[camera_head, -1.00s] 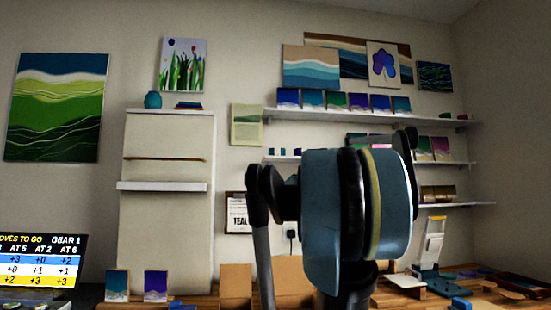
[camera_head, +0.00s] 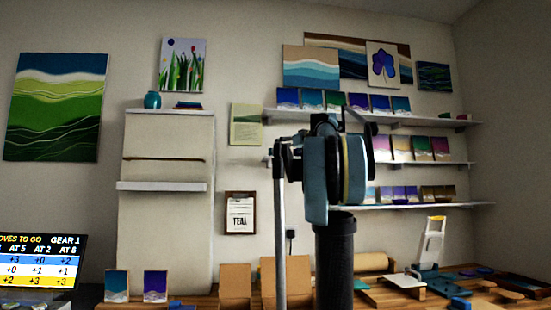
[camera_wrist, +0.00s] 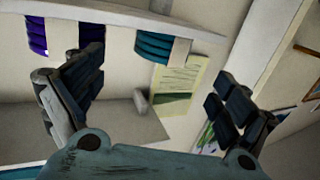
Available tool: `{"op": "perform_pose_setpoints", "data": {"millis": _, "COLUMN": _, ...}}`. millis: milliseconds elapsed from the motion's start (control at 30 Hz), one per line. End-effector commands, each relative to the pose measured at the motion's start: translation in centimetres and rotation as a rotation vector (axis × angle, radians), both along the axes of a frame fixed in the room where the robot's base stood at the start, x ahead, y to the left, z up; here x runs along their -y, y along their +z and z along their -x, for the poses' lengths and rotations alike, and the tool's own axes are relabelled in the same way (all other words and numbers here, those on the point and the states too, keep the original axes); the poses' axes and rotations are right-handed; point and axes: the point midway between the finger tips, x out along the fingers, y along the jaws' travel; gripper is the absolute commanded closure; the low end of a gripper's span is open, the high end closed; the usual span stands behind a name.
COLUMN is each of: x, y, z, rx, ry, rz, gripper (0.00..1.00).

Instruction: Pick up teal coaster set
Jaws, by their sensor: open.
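A teal coaster set (camera_wrist: 153,47), a stack with a pale band, sits on a white shelf at the upper middle of the wrist view, which is strongly tilted. My gripper (camera_wrist: 157,76) is open and empty, with one finger at the left and one at the right of that view. The teal set appears beyond the gap between the fingers, apart from both. A purple coaster set (camera_wrist: 66,36) sits on the same shelf to the left, partly behind the left finger. In the head view my arm hides that part of the shelves.
A green poster (camera_head: 246,124) hangs left of the shelves. The upper shelf (camera_head: 430,121) holds several small panels, with more panels on the shelves below. A white cabinet (camera_head: 166,225) stands at left. A clipboard (camera_head: 239,213) reading TEAL hangs on the wall above the cluttered workbench.

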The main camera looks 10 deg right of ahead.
Motion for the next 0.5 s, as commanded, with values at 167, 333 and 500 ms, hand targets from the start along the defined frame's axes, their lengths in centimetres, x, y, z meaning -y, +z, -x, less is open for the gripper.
{"op": "perform_pose_setpoints", "data": {"millis": 167, "x": -1.3, "y": -0.2, "z": -2.8, "rx": 0.0, "ry": 0.004, "rz": 0.0, "gripper": 0.06}}
{"op": "perform_pose_setpoints", "data": {"millis": 333, "x": -1.9, "y": -0.3, "z": -4.4, "rx": 0.0, "ry": 0.002, "rz": 0.0, "gripper": 0.06}}
{"op": "perform_pose_setpoints", "data": {"millis": 500, "x": -2.1, "y": -0.3, "z": -4.9, "rx": 0.0, "ry": 0.002, "rz": 0.0, "gripper": 0.06}}
